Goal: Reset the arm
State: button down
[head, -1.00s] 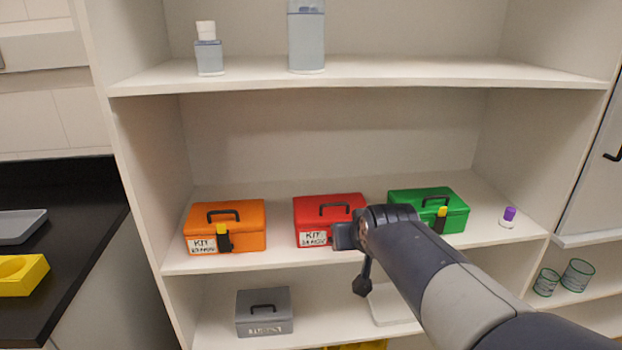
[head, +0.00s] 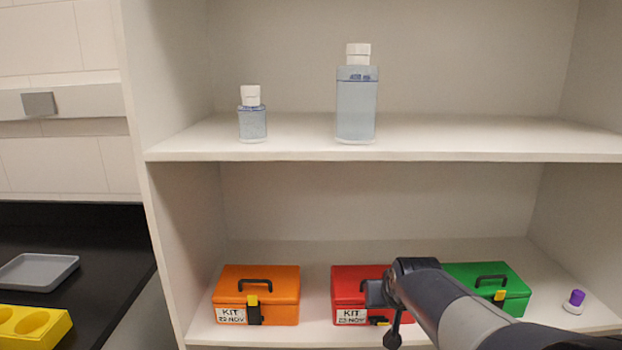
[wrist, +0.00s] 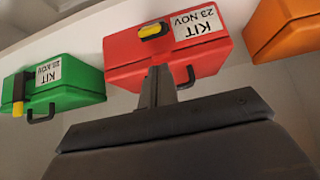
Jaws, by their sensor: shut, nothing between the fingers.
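My gripper (head: 372,294) is in front of the red kit box (head: 347,285) on the lower visible shelf, and my arm comes in from the lower right. In the wrist view my gripper (wrist: 158,74) has its fingers together, with nothing between them, pointing toward the red box (wrist: 200,64). I cannot tell whether they touch it. The red box's yellow and black latch (wrist: 153,31) lies sideways. The latches on the orange box (head: 253,309) and green box (wrist: 17,95) stand upright. Part of the red box is hidden behind my gripper in the head view.
The orange box (head: 275,286) stands left of the red one, the green box (head: 514,288) right. A purple-capped vial (head: 575,301) is at far right. Two clear bottles stand on the shelf above (head: 250,154). A grey tray (head: 40,271) and yellow rack (head: 30,325) are on the black counter.

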jog(key=shift+w+r+g+p, duration=0.15)
jog(key=shift+w+g+p, duration=0.45)
jog(key=shift+p, duration=0.8)
jog(key=shift+w+r+g+p, duration=0.15)
jog(key=shift+w+g+p, duration=0.45)
jog(key=shift+p, duration=0.8)
jog(key=shift+w+f+p, duration=0.1)
jog(key=shift+w+p, duration=0.2)
jog(key=shift+p, duration=0.2)
jog(key=shift+f, duration=0.15)
